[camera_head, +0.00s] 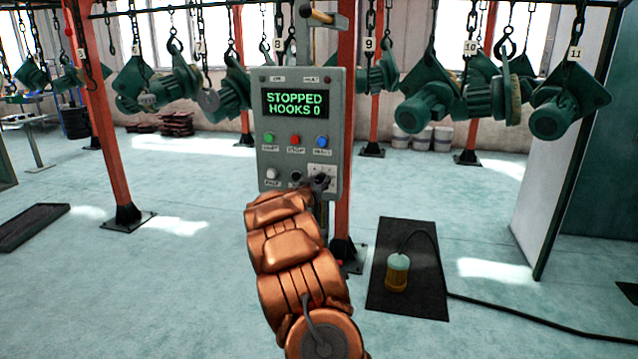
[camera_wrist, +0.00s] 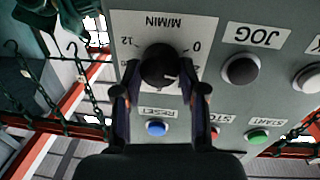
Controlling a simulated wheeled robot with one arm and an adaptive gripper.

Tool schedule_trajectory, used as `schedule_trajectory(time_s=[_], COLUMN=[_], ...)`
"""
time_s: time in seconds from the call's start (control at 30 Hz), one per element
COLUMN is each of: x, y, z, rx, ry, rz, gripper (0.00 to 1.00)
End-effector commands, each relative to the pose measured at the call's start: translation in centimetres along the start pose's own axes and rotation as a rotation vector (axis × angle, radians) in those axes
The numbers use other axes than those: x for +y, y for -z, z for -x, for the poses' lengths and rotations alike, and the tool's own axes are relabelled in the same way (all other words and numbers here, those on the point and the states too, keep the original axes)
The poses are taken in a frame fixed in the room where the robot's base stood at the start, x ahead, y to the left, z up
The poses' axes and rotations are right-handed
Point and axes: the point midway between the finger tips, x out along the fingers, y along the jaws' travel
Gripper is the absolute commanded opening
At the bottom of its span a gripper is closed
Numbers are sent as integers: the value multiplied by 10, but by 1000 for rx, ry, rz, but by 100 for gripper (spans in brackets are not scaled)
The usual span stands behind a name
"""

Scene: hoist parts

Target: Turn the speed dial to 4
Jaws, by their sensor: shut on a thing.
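The speed dial (camera_wrist: 160,64) is a black round knob on a white plate marked M/MIN, with 12 and 0 legible, in the wrist view, which is upside down. A short white mark on the knob points toward lower right there. My gripper (camera_wrist: 162,88) is shut on the dial, one dark finger on each side, and hides part of the scale, so the 4 is not readable. In the head view my gripper (camera_head: 319,184) is at the lower right of the grey control panel (camera_head: 268,110), largely covering the dial. The panel's screen (camera_head: 295,104) reads STOPPED, HOOKS 0.
Close to the dial are the black JOG button (camera_wrist: 242,69), blue RESET button (camera_wrist: 156,128) and green START button (camera_wrist: 257,137). Green hoist parts (camera_head: 425,108) hang on chains around the panel.

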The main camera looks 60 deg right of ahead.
Motion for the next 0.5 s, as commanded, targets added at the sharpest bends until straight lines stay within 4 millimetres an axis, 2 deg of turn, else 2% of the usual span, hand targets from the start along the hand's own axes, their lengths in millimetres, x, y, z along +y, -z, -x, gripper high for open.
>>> schedule_trajectory(time_s=[0.27, 0.5], x=[-1, -1], y=[-1, -3], z=[0, 1], rx=[-1, -11], ry=[1, 3], rz=[-18, -112], gripper=[6, 6])
